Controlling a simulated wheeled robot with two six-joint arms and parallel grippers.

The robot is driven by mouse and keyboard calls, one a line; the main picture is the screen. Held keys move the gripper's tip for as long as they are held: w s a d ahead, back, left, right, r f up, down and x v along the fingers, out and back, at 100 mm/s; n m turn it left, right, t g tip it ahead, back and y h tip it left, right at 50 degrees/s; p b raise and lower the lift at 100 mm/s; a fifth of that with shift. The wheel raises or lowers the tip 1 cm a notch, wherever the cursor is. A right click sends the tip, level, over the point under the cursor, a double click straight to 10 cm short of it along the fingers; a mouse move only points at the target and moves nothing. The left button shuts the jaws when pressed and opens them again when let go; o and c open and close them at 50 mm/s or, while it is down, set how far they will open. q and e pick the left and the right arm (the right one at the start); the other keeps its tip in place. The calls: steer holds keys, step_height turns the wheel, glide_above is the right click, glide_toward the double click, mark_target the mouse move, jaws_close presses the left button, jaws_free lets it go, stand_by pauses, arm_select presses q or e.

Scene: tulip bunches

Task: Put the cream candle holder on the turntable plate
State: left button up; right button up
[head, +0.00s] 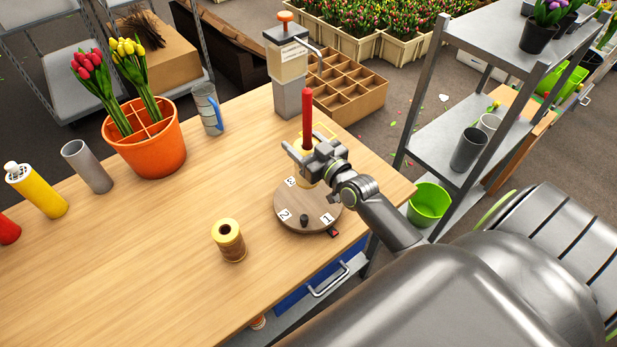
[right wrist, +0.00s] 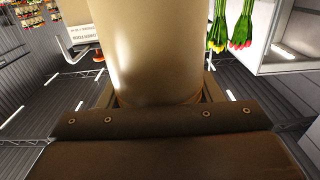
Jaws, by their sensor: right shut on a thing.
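The cream candle holder (head: 303,146) has a tall red candle (head: 307,108) standing upright in it. My right gripper (head: 312,158) is shut on the holder and hides part of it. In the right wrist view the holder (right wrist: 150,50) is a large cream cylinder between the fingers. The round wooden turntable plate (head: 286,202) has labels 1, 2 and 3 and a small dark knob. The holder is over the back part of the plate, near label 3; I cannot tell whether its base touches. My left gripper is not in view.
A twine spool (head: 229,240) stands left of the plate. A grey-and-orange dispenser (head: 288,65) stands behind it. The table's middle is clear. A metal shelf (head: 430,140) rises at the right.

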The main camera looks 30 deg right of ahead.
steer(key=shift+w+d, duration=0.15)
steer(key=shift+w, duration=0.05)
step_height(320, 180, down, 10)
steer(key=b, duration=0.9)
steer(key=shift+r, duration=0.1)
steer(key=o, duration=1)
steer(key=shift+f, duration=0.2)
steer(key=o, duration=0.5)
steer(key=shift+c, duration=0.2)
steer(key=shift+r, duration=0.1)
